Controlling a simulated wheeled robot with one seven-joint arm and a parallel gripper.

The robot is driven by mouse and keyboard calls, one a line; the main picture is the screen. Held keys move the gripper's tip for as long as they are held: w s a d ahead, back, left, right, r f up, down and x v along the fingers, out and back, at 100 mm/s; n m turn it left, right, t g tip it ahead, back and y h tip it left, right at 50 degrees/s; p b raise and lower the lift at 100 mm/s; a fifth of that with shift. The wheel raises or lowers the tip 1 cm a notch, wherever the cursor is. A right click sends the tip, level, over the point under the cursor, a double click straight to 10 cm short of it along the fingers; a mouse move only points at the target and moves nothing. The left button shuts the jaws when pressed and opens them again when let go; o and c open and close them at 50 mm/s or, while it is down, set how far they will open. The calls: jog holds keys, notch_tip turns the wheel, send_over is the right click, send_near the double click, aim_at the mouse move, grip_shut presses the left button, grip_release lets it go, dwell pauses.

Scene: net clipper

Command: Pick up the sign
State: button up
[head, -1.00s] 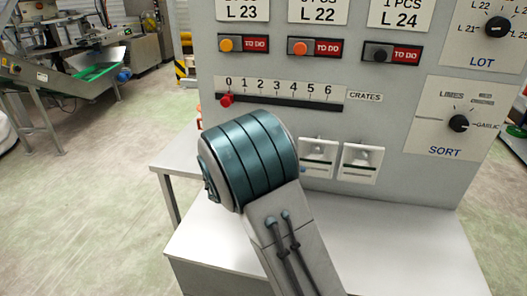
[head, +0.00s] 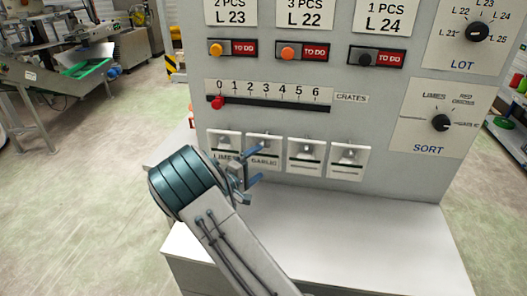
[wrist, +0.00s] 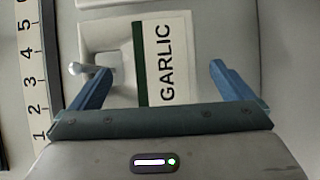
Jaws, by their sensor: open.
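A white sign with the word GARLIC (head: 264,146) and a dark green stripe is on the grey panel, second in a row of white signs. In the wrist view the GARLIC sign (wrist: 170,60) appears turned sideways, with a pale knob or peg at its left. My gripper (head: 254,166) is open, with its blue fingers pointing at the panel near this sign. In the wrist view my gripper's fingers (wrist: 160,68) stand to either side of the sign's lettered part, with nothing gripped. Whether either finger touches the sign cannot be told.
The LIMES sign (head: 224,144) is to the left, partly behind my arm. Two more signs (head: 305,158) and (head: 347,162) are to the right. A crates slider (head: 270,103) runs above. A white ledge (head: 350,225) lies below, mostly clear.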

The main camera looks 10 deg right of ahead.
aim_at(263, 160)
jog(key=p+x, duration=0.1)
jog(key=x, duration=0.5)
jog(key=shift+p, duration=0.4)
jog(key=c, duration=1)
jog(key=shift+c, duration=0.4)
jog(key=shift+r, duration=0.1)
